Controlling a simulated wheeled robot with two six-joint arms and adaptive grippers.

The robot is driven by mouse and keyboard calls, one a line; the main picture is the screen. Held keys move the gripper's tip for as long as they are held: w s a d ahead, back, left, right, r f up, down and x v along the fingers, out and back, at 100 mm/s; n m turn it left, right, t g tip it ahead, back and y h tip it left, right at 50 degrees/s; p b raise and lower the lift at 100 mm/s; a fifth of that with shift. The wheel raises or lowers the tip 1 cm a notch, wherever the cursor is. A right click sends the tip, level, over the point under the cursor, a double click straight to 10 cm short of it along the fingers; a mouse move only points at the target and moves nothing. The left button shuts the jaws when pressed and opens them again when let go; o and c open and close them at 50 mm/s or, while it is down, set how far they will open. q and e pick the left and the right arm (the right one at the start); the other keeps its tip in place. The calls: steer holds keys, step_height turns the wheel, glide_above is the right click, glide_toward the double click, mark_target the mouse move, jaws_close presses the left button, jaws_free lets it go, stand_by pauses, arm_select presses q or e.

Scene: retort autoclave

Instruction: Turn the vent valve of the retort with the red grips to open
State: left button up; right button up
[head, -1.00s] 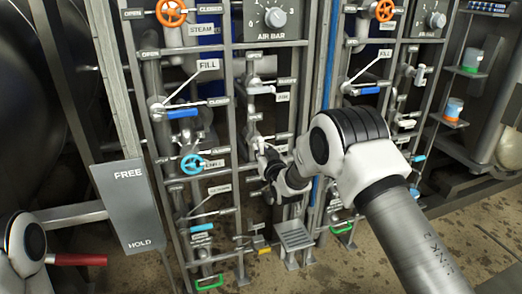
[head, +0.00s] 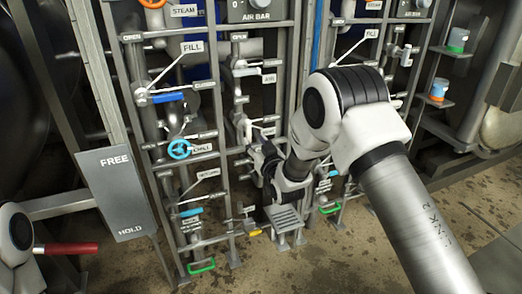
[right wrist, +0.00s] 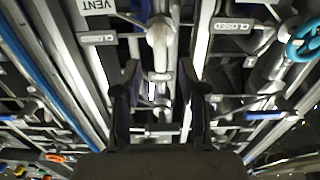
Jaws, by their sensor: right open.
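The valve panel (head: 216,75) stands in front of me, with several labelled pipes and levers. In the right wrist view the VENT label (right wrist: 97,6) shows upside down at the top, beside a grey valve body (right wrist: 158,35) on an upright pipe. My right gripper (right wrist: 160,82) has its two dark fingers apart, one on each side of that pipe in the picture; contact cannot be told. In the head view my right gripper (head: 247,135) is at the panel's middle column, partly hidden by its own wrist. A red grip (head: 70,248) shows at lower left. My left gripper is out of view.
A FREE/HOLD plate (head: 117,193) stands left of the panel. A cyan handwheel (head: 179,149) and a blue-handled FILL lever (head: 167,98) sit left of my right gripper. A grey step (head: 284,217) projects below. A second column of pipes stands to the right.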

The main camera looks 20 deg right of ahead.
steer(key=s, duration=0.5)
steer(key=shift+s+d, duration=0.1)
steer(key=shift+s, duration=0.15)
steer(key=s+f+g, duration=0.2)
steer(key=s+f, duration=0.3)
steer(key=f, duration=0.3)
steer(key=s+d+f+g, duration=0.1)
steer(key=s+f+g, duration=0.2)
steer(key=s+f, duration=0.35)
steer(key=s+f+g, duration=0.2)
steer(key=s+f, duration=0.1)
steer(key=f, duration=0.6)
steer(key=s+f+g, duration=0.3)
steer(key=s+f, duration=0.1)
steer(key=s, duration=0.4)
steer(key=s+f+g, duration=0.3)
steer(key=s+f, duration=0.1)
steer(key=s, duration=0.4)
steer(key=s+m+g, duration=0.1)
steer(key=s+g, duration=0.4)
steer(key=s, duration=0.8)
step_height(320, 180, up, 22)
steer(key=p, duration=2.3)
steer(key=shift+d+h, duration=0.15)
steer(key=shift+h, duration=0.15)
